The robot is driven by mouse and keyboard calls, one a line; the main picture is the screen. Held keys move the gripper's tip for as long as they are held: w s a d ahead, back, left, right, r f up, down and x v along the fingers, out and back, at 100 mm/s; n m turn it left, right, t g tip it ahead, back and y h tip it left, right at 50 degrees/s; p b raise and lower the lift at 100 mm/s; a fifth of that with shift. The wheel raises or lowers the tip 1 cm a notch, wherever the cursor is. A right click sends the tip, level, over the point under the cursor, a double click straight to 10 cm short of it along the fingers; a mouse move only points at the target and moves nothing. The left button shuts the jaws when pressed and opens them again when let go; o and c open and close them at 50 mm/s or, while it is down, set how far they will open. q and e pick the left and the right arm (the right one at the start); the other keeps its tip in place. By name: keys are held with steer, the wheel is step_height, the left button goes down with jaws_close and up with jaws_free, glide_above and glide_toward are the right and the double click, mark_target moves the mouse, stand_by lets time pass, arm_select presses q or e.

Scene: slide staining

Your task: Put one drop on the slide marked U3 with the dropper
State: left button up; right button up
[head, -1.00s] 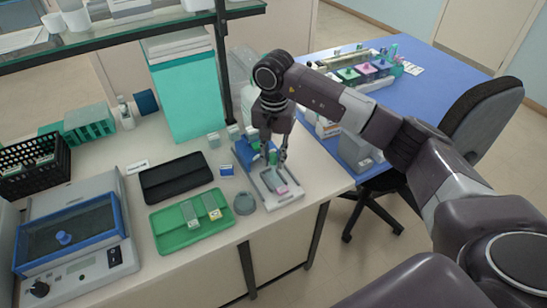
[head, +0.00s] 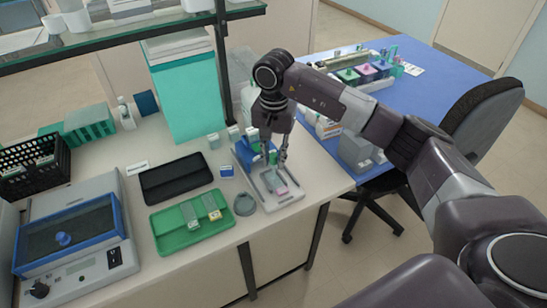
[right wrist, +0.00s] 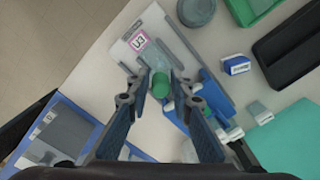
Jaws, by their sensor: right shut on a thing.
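The slide marked U3 (right wrist: 139,42) has a pink-edged label and lies on a pale grey tray (right wrist: 121,53). In the head view its pink label shows at the front of the tray (head: 281,190). My right gripper (right wrist: 160,77) points down over the tray. It is shut on the dropper, whose green bulb (right wrist: 160,86) shows between the fingertips; the bulb also shows in the head view (head: 272,158). The dropper's tip is hidden, and I cannot tell its height above the slide or whether a drop is there. My left gripper is not in view.
A blue rack (right wrist: 215,93) stands close behind the gripper. A round grey lid (head: 244,204), a green tray with slides (head: 174,237), a black case (head: 176,180) and a blue-lidded machine (head: 72,238) lie to the left. The table edge is close on the right.

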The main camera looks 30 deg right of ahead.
steer(key=shift+r+p, duration=1.45)
steer(key=shift+r, duration=1.85)
